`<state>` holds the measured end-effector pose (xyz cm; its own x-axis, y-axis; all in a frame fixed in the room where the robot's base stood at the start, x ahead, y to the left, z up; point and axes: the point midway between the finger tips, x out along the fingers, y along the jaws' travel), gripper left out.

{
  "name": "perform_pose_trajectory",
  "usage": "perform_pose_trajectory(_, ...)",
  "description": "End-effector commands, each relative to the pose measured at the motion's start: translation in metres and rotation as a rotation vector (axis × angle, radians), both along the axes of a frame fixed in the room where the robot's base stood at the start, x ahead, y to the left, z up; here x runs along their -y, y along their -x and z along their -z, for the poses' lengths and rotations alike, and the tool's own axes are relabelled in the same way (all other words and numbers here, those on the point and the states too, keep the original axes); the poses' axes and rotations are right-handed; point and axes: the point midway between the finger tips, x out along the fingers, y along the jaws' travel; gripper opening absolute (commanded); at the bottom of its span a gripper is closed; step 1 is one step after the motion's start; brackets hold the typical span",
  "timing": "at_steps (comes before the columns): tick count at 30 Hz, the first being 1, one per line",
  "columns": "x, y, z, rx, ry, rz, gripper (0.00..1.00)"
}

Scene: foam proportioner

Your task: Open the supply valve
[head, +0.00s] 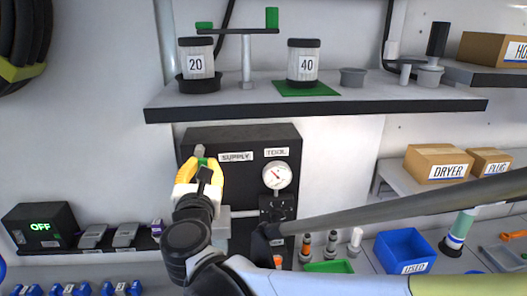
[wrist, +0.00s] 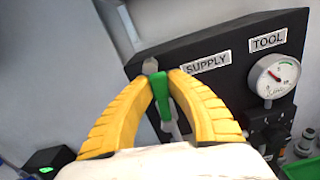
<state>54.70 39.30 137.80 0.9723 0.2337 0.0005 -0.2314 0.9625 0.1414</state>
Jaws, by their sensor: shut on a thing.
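The supply valve has a green handle (wrist: 159,92) beside the "SUPPLY" label (wrist: 206,64) on a dark panel (head: 240,135). In the wrist view the yellow fingers of my gripper (wrist: 161,90) are shut on the green handle, one on each side. A grey round end shows above the handle and a light stem below it. The handle looks close to upright, tilted slightly in the wrist view. Its lower part in the head view is hidden by the fingers.
A gauge (head: 277,176) under the "TOOL" label sits right of the valve. An "OFF" box (head: 40,228) stands left, a blue bin (head: 405,250) right.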

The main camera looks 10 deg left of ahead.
Motion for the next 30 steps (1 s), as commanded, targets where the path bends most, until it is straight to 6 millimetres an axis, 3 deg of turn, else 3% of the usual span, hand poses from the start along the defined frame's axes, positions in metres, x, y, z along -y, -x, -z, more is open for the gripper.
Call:
perform_pose_trajectory(9,-0.0048,0.0007,-0.0011,0.031,0.125,0.000,0.00)
perform_pose_trajectory(26,-0.0057,0.0010,-0.0010,0.038,0.154,-0.001,0.00)
perform_pose_trajectory(27,-0.0057,0.0010,-0.0010,0.038,0.154,-0.001,0.24)
perform_pose_trajectory(29,-0.0057,0.0010,-0.0010,0.037,0.154,-0.001,0.41)
perform_pose_trajectory(30,-0.0056,0.0010,-0.0009,0.037,0.154,-0.001,0.41)
